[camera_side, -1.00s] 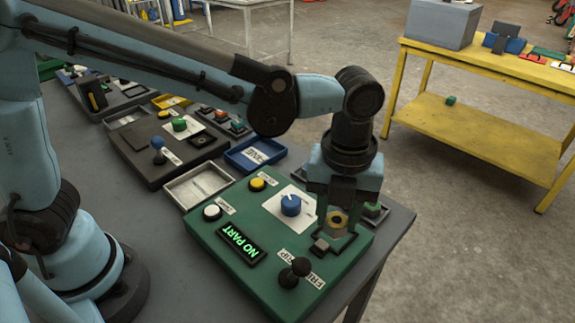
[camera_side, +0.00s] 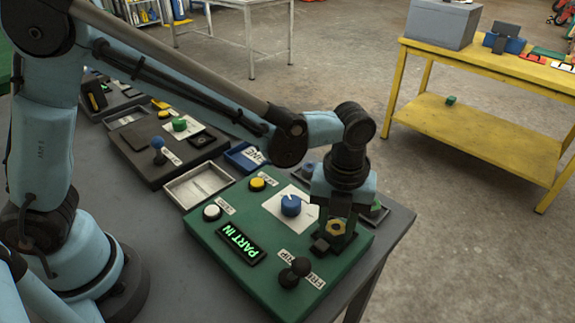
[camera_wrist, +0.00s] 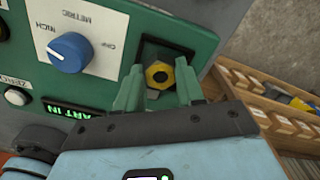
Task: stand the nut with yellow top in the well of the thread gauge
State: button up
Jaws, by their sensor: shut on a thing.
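The nut with yellow top (camera_side: 337,228) sits low at the dark square well on the right of the green thread gauge (camera_side: 266,218). In the wrist view the nut (camera_wrist: 160,76) shows its yellow hexagonal top with a dark centre, upright inside the black-rimmed well (camera_wrist: 176,52). My gripper (camera_side: 336,232) is shut on the nut, pointing down, with one green finger on each side of it in the wrist view (camera_wrist: 160,74). The gauge display (camera_side: 240,243) reads PART IN. The lower part of the nut is hidden.
The gauge top bears a blue knob (camera_side: 291,205), a yellow button (camera_side: 257,184), a white button (camera_side: 212,213) and a black lever (camera_side: 295,272). A grey tray (camera_side: 199,187) and blue tray (camera_side: 240,156) lie behind. The table's edge is close on the right.

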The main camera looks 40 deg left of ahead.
aim_at(336, 226)
jog(key=shift+f, duration=0.15)
jog(key=o, duration=1.1)
notch_tip(336, 226, up, 12)
jog(key=shift+s+a+f+n+t, duration=0.4)
jog(key=shift+s+a+n+t, duration=0.8)
jog(key=shift+a+n, duration=3.1)
jog(key=shift+s+a+f+n+t, duration=0.35)
jog(key=shift+s+a+n+t, duration=0.8)
jog(key=shift+a+n, duration=3.15)
jog(key=shift+s+a+f+n+t, duration=0.4)
jog(key=shift+s+a+n+t, duration=1.25)
jog(key=shift+n, duration=4.75)
jog(key=shift+w+a+g, duration=0.4)
jog(key=shift+w+a, duration=0.05)
jog(key=shift+w, duration=0.15)
